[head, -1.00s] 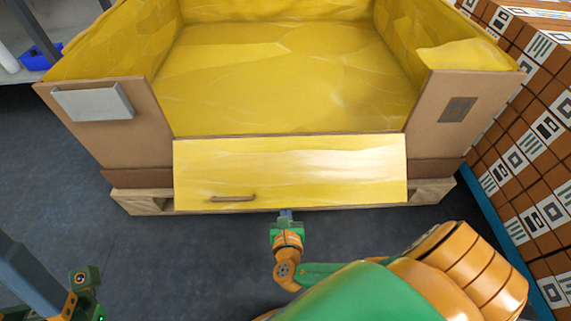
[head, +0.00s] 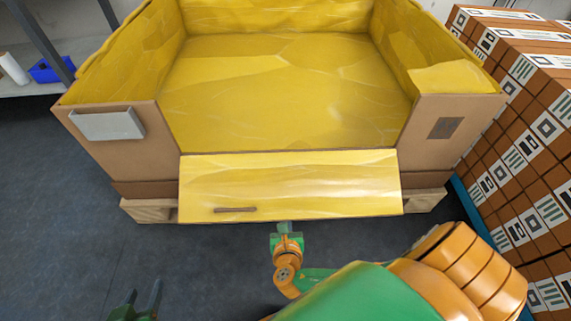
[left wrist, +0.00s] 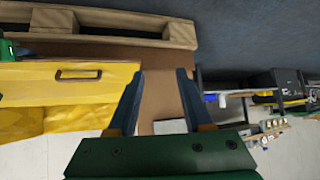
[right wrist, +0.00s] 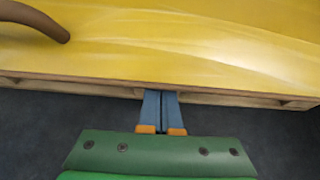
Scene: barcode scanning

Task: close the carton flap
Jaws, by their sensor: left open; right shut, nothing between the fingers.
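The carton (head: 135,155) stands open on a wooden pallet. Its front flap (head: 310,185), yellow inside, hangs folded outward and tilted down, with a brown bar handle (head: 235,210) near its lower left. The flap also shows in the right wrist view (right wrist: 210,45), with part of the handle (right wrist: 40,18), and in the left wrist view (left wrist: 50,95). My left gripper (head: 143,294) is open and empty, at the lower left, apart from the flap; its fingers (left wrist: 160,75) point toward the carton. My right gripper (head: 285,225) is shut and empty, its tips near the flap's lower edge; contact is unclear.
The pallet (head: 150,209) sticks out under the carton. Stacked brown labelled boxes (head: 530,140) stand on the right. A shelf with a blue bin (head: 50,70) is at the far left. Dark floor (head: 70,220) is clear at the left.

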